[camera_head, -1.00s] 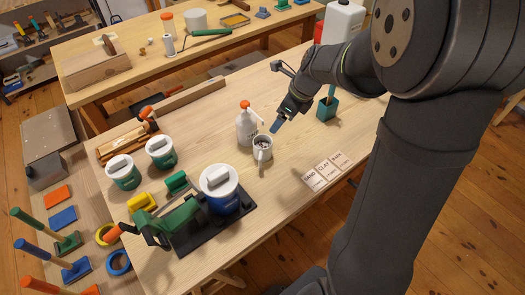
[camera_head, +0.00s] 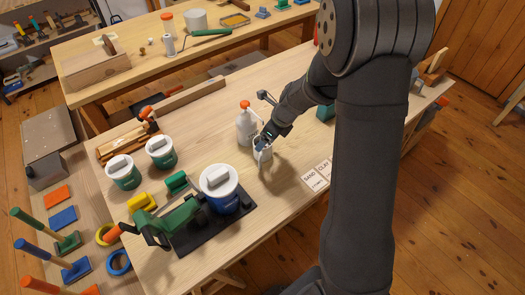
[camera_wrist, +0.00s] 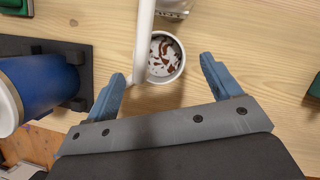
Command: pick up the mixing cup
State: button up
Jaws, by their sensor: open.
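The mixing cup (camera_head: 263,155) is a white cup with a handle, standing upright on the wooden workbench. In the wrist view the cup (camera_wrist: 179,66) shows from above, with reddish-brown flecks inside. My gripper (camera_head: 263,143) is at the cup's rim in the head view and partly hides it. In the wrist view my gripper (camera_wrist: 160,76) has its two blue fingers wide apart, with the cup between and just beyond the tips. No grip on the cup shows. A long white bar (camera_wrist: 145,35) crosses the cup's left side; I cannot tell what it belongs to.
A white spray bottle (camera_head: 244,128) with an orange top stands close behind the cup. A blue tub (camera_head: 222,196) with a white lid stands on a black mat to the left. Label cards (camera_head: 313,177) lie at right. The bench in front of the cup is clear.

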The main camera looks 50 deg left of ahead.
jog(key=shift+x, duration=2.4)
jog(key=shift+c, duration=0.2)
jog(key=c, duration=1.3)
jog(key=shift+o, duration=0.2)
jog(key=shift+r, duration=0.15)
